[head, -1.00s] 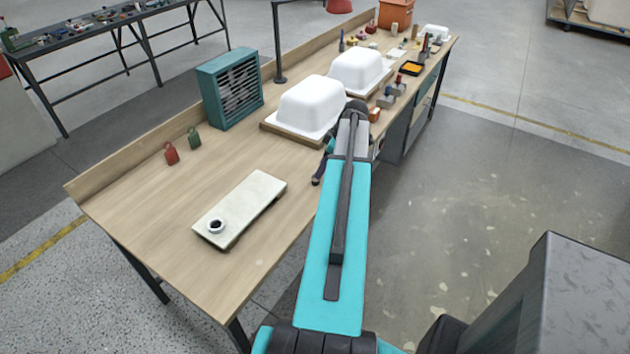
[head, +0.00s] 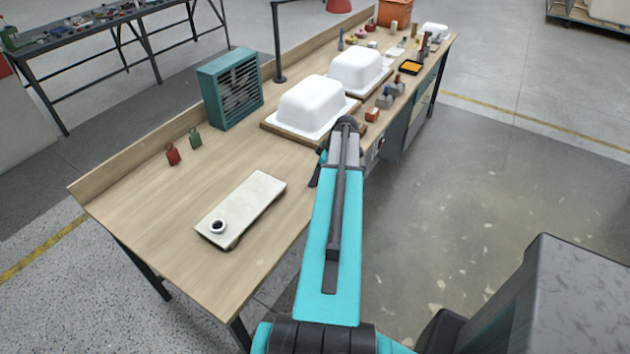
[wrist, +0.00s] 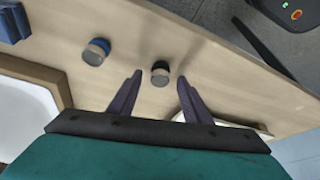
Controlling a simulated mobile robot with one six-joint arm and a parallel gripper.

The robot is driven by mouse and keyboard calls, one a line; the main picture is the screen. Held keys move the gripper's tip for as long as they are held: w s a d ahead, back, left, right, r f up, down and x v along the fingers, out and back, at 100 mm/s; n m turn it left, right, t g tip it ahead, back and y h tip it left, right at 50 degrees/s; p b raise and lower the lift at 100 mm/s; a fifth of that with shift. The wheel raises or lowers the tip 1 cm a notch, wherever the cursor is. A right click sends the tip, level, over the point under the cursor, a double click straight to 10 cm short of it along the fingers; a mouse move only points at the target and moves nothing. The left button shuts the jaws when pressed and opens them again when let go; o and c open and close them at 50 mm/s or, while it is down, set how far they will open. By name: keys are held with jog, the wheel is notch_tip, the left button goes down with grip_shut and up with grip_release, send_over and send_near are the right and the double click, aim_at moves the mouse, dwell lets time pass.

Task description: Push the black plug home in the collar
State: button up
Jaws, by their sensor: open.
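The black plug (wrist: 160,75), a short round piece with a black band and a greyish end, stands on the bench in the wrist view. My gripper (wrist: 159,78) is open, with one dark finger on each side of the plug and no visible contact. Whether the fingertips are level with the plug is unclear. In the head view my arm hides the plug and most of the gripper. The collar (head: 217,227) is a white ring with a dark hole on a pale board (head: 255,195) at the near end of the bench. The hole looks empty.
A similar blue-banded piece (wrist: 96,51) stands left of the plug. Blue blocks (wrist: 12,24) lie at the wrist view's upper left.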

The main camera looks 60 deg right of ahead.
dwell(0.3)
grip_shut()
jog(key=shift+r, duration=0.2)
jog(key=shift+r+b, duration=0.85)
jog(key=shift+r, duration=0.2)
jog(key=s+d+r+b, duration=0.2)
jog(key=s+d+b, duration=0.3)
jog(key=s+d, duration=0.4)
jog(key=shift+s+d+r, duration=0.2)
jog(key=shift+s+r, duration=0.05)
jog(key=shift+s, duration=1.8)
